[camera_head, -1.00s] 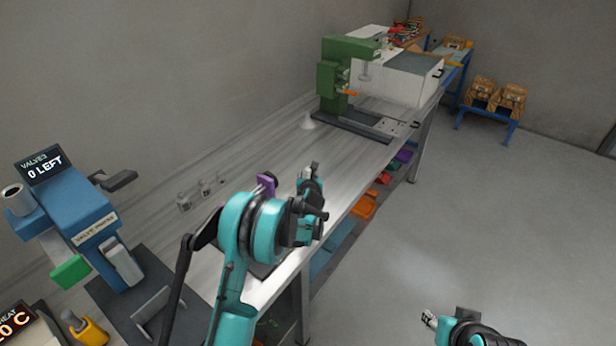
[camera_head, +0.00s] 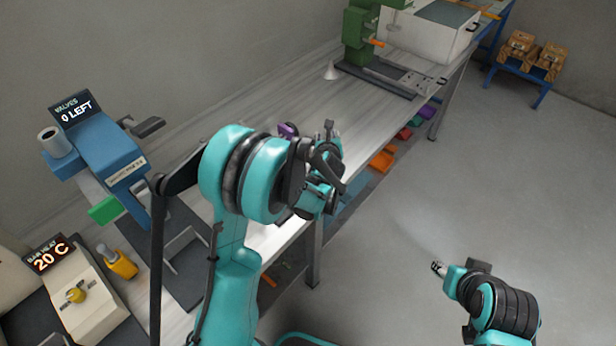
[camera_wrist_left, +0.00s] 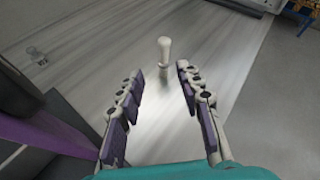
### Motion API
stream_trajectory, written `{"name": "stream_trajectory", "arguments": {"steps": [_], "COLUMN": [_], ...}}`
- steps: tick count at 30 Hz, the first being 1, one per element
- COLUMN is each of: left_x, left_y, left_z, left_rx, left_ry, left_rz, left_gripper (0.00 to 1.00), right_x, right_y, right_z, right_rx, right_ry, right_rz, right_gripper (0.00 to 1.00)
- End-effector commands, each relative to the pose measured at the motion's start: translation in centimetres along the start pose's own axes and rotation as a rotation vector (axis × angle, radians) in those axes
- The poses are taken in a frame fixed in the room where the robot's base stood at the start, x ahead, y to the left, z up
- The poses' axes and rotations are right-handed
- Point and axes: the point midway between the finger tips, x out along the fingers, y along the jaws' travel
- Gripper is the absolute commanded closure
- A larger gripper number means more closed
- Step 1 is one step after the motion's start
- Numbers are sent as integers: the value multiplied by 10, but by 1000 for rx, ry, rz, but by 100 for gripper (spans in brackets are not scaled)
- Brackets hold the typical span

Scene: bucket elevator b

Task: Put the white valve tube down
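The white valve tube (camera_wrist_left: 164,54), pale with a rounded, wider top, stands roughly upright on the bench (camera_wrist_left: 95,75) in the left wrist view. My left gripper (camera_wrist_left: 160,72) has its purple-padded fingers spread apart. The tube shows between and just beyond the fingertips, with a visible gap on each side. In the head view my left gripper (camera_head: 328,165) is over the bench's front edge, and I cannot make out the tube there. My right gripper (camera_head: 437,268) hangs over open floor, too small to tell its finger state.
A blue valve machine (camera_head: 105,150) reading "0 LEFT" and a heater (camera_head: 85,300) reading "20 C" stand at the left. A white cone (camera_head: 331,72) stands near the green press (camera_head: 360,35). A purple piece (camera_head: 288,130) is behind my left arm.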

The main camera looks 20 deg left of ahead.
Motion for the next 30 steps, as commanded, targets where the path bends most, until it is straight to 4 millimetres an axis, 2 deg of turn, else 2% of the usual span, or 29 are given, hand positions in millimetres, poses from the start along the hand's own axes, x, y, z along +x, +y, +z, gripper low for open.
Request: {"name": "stream_trajectory", "arguments": {"steps": [4, 10, 14, 18, 21, 25, 30], "left_x": [-56, -143, -201, -260, -295, -326, -342], "left_y": [17, 42, 59, 76, 85, 92, 95], "left_z": [23, 27, 14, -12, -34, -58, -72], "left_rx": [-431, -1097, -1518, -1956, -2223, -2470, -2615], "left_ry": [77, 180, 231, 267, 276, 272, 261], "left_rz": [41, 151, 258, 406, 521, 649, 733], "left_gripper": [64, 64, 64, 64, 64, 64, 64], "right_x": [0, 0, 0, 0, 0, 0, 0], "right_y": [0, 0, 0, 0, 0, 0, 0], "right_z": [0, 0, 0, 0, 0, 0, 0], "right_rx": [0, 0, 0, 0, 0, 0, 0], "right_ry": [0, 0, 0, 0, 0, 0, 0], "right_rz": [0, 0, 0, 0, 0, 0, 0], "right_gripper": [60, 60, 60, 60, 60, 60, 60]}}
